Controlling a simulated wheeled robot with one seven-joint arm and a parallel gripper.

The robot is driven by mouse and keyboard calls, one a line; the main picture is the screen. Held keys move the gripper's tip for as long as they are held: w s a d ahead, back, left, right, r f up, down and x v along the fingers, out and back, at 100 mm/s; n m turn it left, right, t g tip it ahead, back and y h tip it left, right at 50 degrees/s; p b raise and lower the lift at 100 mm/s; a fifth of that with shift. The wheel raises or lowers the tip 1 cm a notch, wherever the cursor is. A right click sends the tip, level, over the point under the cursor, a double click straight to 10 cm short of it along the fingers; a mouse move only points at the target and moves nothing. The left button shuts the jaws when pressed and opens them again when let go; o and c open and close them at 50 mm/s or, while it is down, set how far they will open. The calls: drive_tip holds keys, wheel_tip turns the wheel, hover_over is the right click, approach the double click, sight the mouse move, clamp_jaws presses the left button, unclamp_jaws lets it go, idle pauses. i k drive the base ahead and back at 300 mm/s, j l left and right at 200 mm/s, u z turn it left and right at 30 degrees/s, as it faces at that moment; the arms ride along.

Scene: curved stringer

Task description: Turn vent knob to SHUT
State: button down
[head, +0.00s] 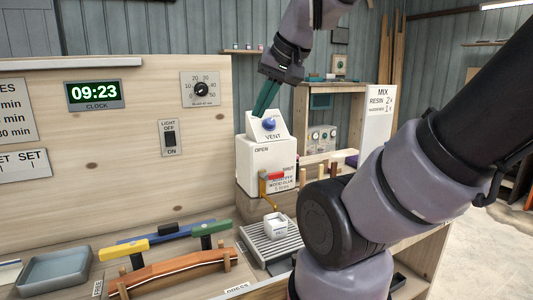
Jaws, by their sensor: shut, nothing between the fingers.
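The vent knob (269,124) is a small round blue knob on the sloped top face of a white box (258,165). The word VENT is printed below it. The box front carries the words OPEN at the left and SHUT at the right. My gripper (260,114) comes down from above, with its green fingers shut and empty. The fingertips are just above and left of the knob, and I cannot tell whether they touch it. The exact direction of the knob's pointer is too small to tell.
Clamps with yellow (124,247) and green handles lie at the front left. A timer dial (201,89) and light switch (170,138) are on the panel.

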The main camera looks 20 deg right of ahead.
sight(269, 124)
drive_tip(key=i+l, duration=0.1)
drive_tip(key=l, duration=1.8)
drive_tip(key=u, duration=0.05)
